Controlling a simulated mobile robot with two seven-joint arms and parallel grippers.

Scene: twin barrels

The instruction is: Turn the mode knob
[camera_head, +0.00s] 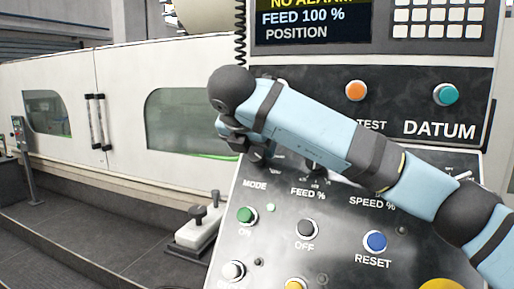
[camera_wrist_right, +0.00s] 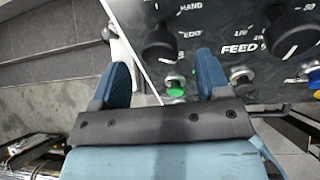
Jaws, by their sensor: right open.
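The mode knob is a black round knob (camera_wrist_right: 160,42) in the right wrist view, beside the HAND and EDIT marks. In the head view it is mostly hidden behind my right gripper, above the MODE label; a dark part (camera_head: 258,156) shows. My right gripper (camera_head: 240,143) hangs over the upper left of the sloped control panel (camera_head: 330,252). Its two blue fingers (camera_wrist_right: 162,70) are apart, with nothing held between them. The knob lies just beyond the fingertips in the wrist view; whether they touch it I cannot tell. My left gripper is not in view.
The feed knob (camera_wrist_right: 291,32) stands close to the right of the mode knob. A green button (camera_head: 246,214), an OFF button (camera_head: 306,229) and a blue RESET button (camera_head: 375,241) sit below. A screen (camera_head: 312,22) is above.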

